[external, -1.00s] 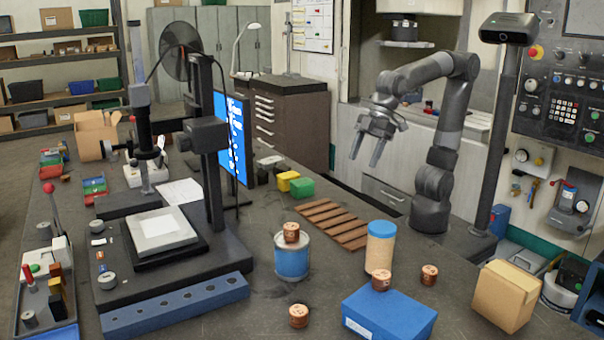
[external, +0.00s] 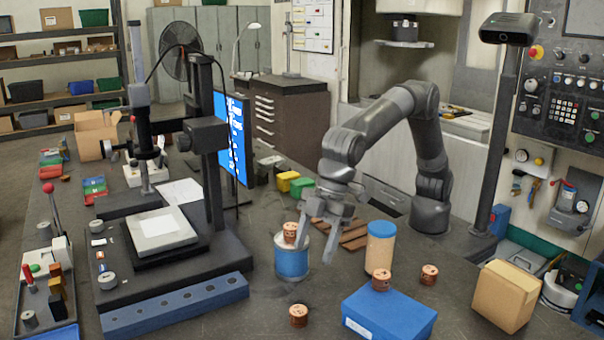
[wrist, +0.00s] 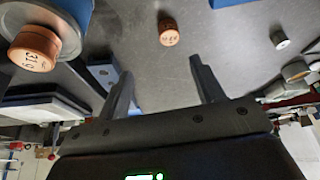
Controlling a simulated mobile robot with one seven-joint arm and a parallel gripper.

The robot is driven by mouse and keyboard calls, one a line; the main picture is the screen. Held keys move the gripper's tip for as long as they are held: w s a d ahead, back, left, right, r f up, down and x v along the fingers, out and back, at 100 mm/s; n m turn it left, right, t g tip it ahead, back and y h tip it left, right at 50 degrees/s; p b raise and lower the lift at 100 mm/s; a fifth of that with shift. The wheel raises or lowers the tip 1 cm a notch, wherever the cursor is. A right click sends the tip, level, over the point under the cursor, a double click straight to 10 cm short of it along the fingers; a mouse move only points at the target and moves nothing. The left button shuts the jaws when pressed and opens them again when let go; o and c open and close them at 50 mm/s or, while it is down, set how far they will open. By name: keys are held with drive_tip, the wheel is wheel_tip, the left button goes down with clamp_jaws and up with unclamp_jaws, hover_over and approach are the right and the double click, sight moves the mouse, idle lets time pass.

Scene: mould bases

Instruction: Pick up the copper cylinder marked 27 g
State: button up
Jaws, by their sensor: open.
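Several copper cylinders stand about the bench. One (external: 290,232) is on the blue can (external: 291,262), one (external: 298,315) on the bench in front, one (external: 381,279) on the blue box (external: 390,312), and one (external: 429,275) on the bench at right. The bench cylinder there (wrist: 168,32) has a mark too small to read. I cannot tell which is 27 g. My gripper (external: 315,246) is open and empty, pointing down just right of the can.
A tan jar with a blue lid (external: 380,250) stands right of my gripper. A brown slatted board (external: 354,238) lies behind. A cardboard box (external: 507,296) is at right. The black stand (external: 215,150) and a blue holed block (external: 175,305) are at left.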

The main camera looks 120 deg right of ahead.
wheel_tip(320, 180, down, 2)
drive_tip(key=w+a, duration=0.2)
hover_over(300, 309)
drive_tip(key=s, duration=0.2)
wheel_tip(300, 309, down, 5)
drive_tip(key=shift+w+d+f, duration=0.1)
drive_tip(key=shift+w+f, duration=0.05)
drive_tip(key=x, duration=0.5)
drive_tip(key=shift+d+f, duration=0.1)
drive_tip(key=shift+f, duration=0.15)
drive_tip(key=shift+c, duration=0.5)
drive_tip(key=c, duration=1.2)
